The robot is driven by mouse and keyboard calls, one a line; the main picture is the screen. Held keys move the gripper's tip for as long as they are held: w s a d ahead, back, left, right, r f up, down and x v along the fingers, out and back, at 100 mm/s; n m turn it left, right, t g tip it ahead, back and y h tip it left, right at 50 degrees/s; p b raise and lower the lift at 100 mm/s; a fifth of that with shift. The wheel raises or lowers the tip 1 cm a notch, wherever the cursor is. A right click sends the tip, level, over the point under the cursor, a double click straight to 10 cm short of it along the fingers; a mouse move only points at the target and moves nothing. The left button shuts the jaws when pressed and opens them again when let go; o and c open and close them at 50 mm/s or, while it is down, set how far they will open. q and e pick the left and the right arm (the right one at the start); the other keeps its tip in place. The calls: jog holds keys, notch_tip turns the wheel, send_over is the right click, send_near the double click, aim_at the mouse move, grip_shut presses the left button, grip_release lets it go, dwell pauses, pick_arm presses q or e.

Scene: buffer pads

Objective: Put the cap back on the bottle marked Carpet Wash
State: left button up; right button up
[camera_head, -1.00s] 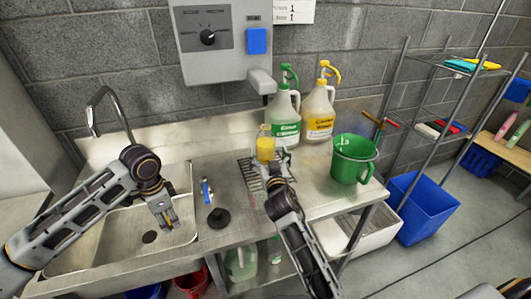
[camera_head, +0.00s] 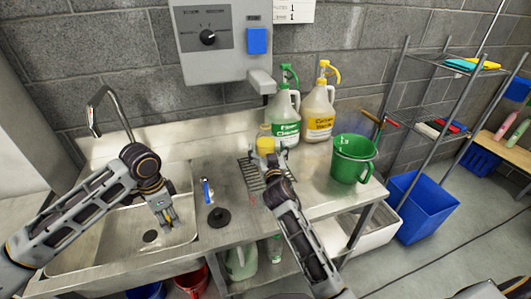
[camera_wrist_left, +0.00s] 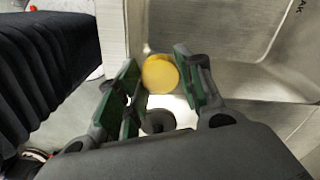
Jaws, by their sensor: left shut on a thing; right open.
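My left gripper (camera_head: 165,216) is over the sink. In the left wrist view it (camera_wrist_left: 160,95) is shut on a round yellow cap (camera_wrist_left: 160,74). My right gripper (camera_head: 267,157) is open at a small yellow container (camera_head: 265,144), with its fingers in front of the container's lower part. I cannot tell whether they touch it, and its label is hidden. A jug with a yellow label and yellow pump (camera_head: 319,115) stands at the wall; its writing is too small to read surely. A jug with a green label and green pump (camera_head: 285,112) stands left of it.
A green measuring jug (camera_head: 352,160) stands at the counter's right end. The sink (camera_head: 120,245) has a tap (camera_head: 105,98) behind it. A blue-handled thing (camera_head: 206,190) and a black disc (camera_head: 219,217) lie between sink and drain grate. A dispenser (camera_head: 222,40) hangs above.

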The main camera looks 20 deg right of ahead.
jog(key=shift+w+d+f+p, duration=0.1)
jog(key=shift+w+d, duration=0.05)
jog(key=shift+w, duration=0.65)
jog(key=shift+w+d+f+p, duration=0.1)
jog(key=shift+w+d, duration=0.05)
jog(key=shift+w, duration=0.7)
jog(key=shift+w+d+f+p, duration=0.1)
jog(key=shift+w+d, duration=0.05)
jog(key=shift+w, duration=0.65)
jog(key=c, duration=1.6)
jog(key=shift+r, duration=0.15)
jog(key=shift+c, duration=0.3)
